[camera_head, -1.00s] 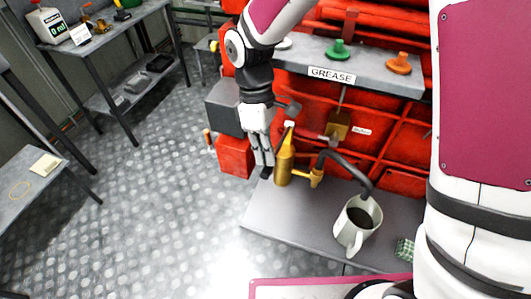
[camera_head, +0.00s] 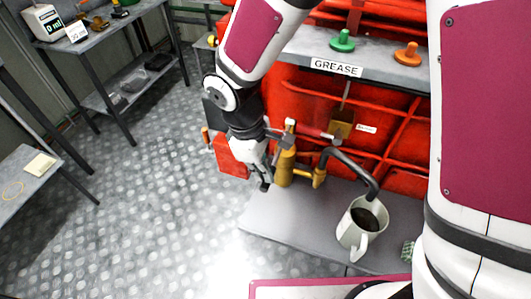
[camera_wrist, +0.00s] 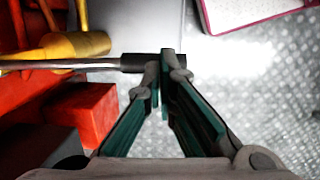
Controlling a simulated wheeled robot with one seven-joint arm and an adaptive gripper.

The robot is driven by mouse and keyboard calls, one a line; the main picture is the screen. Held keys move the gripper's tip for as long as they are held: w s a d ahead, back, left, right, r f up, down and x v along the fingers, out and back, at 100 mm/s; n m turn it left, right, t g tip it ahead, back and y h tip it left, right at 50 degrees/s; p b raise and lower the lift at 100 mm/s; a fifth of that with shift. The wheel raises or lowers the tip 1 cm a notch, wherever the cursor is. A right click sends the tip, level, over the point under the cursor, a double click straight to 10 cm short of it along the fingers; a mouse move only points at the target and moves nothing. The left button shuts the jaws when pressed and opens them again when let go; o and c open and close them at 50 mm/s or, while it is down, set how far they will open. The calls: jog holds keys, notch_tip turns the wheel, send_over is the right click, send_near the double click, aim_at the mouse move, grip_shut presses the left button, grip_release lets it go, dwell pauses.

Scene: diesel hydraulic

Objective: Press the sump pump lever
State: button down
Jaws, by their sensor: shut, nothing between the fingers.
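The yellow sump pump (camera_head: 284,170) stands upright on a grey ledge beside the red engine, with a dark curved spout. Its lever is a metal rod with a dark grip (camera_wrist: 135,63), lying across the wrist view from the yellow part at left to my fingertips. In the head view my gripper (camera_head: 265,186) is left of the pump.
A white mug (camera_head: 350,236) with dark liquid stands under the spout. The grey ledge (camera_head: 300,222) is otherwise mostly clear. A shelf marked GREASE (camera_head: 385,74) overhangs the pump. A red box (camera_head: 229,158) stands left of the gripper. Open floor lies further left.

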notch_tip(320, 180, down, 8)
jog(key=b, duration=0.5)
jog(key=shift+f, duration=0.15)
jog(key=shift+d+f, duration=0.1)
jog(key=shift+d, duration=0.05)
jog(key=s+a+r+p, duration=0.2)
jog(key=r, duration=0.4)
jog(key=s+a+r+p, duration=0.1)
jog(key=a+r+p, duration=0.1)
jog(key=r, duration=0.5)
jog(key=shift+s+a+r, duration=0.15)
jog(key=shift+s+a, duration=0.15)
jog(key=shift+s, duration=0.05)
dwell(0.3)
jog(key=s+d+r+m+t+y+p, duration=0.1)
jog(key=s+d+r+m+p, duration=0.1)
jog(key=d+r+m, duration=0.5)
jog(key=s+d+r+m+t+p, duration=0.2)
jog(key=s+d+r+m, duration=0.1)
jog(key=d+r, duration=0.75)
jog(key=s+d+r+m+t+y, duration=0.1)
jog(key=s+d+r+m, duration=0.2)
jog(key=s+d+m, duration=0.1)
jog(key=shift+s+d+t+p, duration=0.3)
jog(key=shift+s+d+p, duration=0.1)
jog(key=shift+s+d, duration=0.6)
